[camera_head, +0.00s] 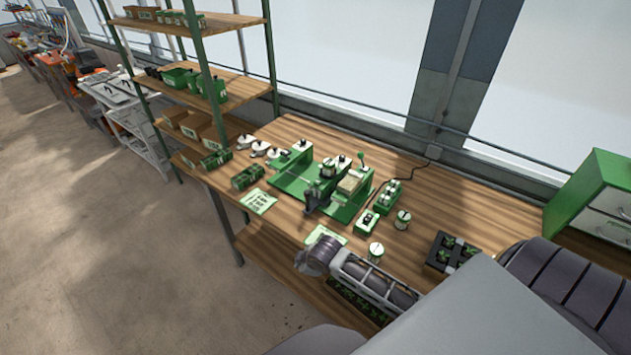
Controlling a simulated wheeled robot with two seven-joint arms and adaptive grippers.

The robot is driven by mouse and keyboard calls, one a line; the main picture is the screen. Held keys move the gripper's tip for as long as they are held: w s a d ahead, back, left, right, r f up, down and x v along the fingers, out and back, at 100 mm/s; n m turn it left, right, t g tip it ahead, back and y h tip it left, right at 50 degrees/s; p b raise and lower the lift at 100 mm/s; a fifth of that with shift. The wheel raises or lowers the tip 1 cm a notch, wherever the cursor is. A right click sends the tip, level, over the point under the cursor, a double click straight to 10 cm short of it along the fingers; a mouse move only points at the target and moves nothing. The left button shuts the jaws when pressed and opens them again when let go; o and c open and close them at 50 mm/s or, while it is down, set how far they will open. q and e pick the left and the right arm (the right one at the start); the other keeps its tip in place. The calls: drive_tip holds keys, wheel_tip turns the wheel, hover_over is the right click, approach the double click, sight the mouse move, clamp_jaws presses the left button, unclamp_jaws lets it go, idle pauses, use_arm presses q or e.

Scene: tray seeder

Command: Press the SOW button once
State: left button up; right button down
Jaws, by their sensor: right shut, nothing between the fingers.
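The green tray seeder (291,186) stands on the wooden bench, with white-topped units and a pale tray-like block on it. A small green box with a white top and a dark round spot (368,220) sits at its right front. I cannot read any SOW label, so I cannot tell which part is the button. My right arm comes in from the lower right. My left gripper is not in view.
A green-and-white control box (388,194) and white-green jars (402,220) stand right of the seeder. A black seedling tray (450,252) is at the right. A green card (262,201) lies left. A shelf rack (205,70) rises behind left.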

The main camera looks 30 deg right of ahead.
drive_tip(key=w+d+r+n+t, duration=0.1)
drive_tip(key=w+d+r+n, duration=0.2)
drive_tip(key=r, duration=0.4)
drive_tip(key=w+d+r+n+t, duration=0.1)
drive_tip(key=w+d+r+n, duration=0.3)
drive_tip(key=w+r+n, duration=0.2)
drive_tip(key=w+d+r+n+t+p, duration=0.1)
drive_tip(key=w+d+r+n, duration=0.2)
drive_tip(key=w+r, duration=0.3)
drive_tip(key=shift+w+d+r+n, duration=0.1)
drive_tip(key=shift+d+r+n, duration=0.05)
drive_tip(key=shift+r+n, duration=0.3)
drive_tip(key=shift+w+d+r+n, duration=0.1)
drive_tip(key=shift+r+n, duration=0.25)
drive_tip(key=shift+r, duration=0.05)
drive_tip(key=w+d+r+n+h, duration=0.1)
drive_tip(key=w+d+r+n, duration=0.2)
drive_tip(key=d+r, duration=0.4)
drive_tip(key=shift+d+r+t, duration=0.35)
drive_tip(key=shift+t, duration=0.05)
drive_tip(key=shift+f, duration=0.15)
drive_tip(key=b, duration=0.8)
hover_over(320, 181)
drive_tip(key=shift+d+f, duration=0.1)
drive_tip(key=shift+f, duration=2.85)
drive_tip(key=shift+w+f, duration=0.1)
drive_tip(key=shift+f, duration=1.25)
drive_tip(key=shift+f, duration=0.1)
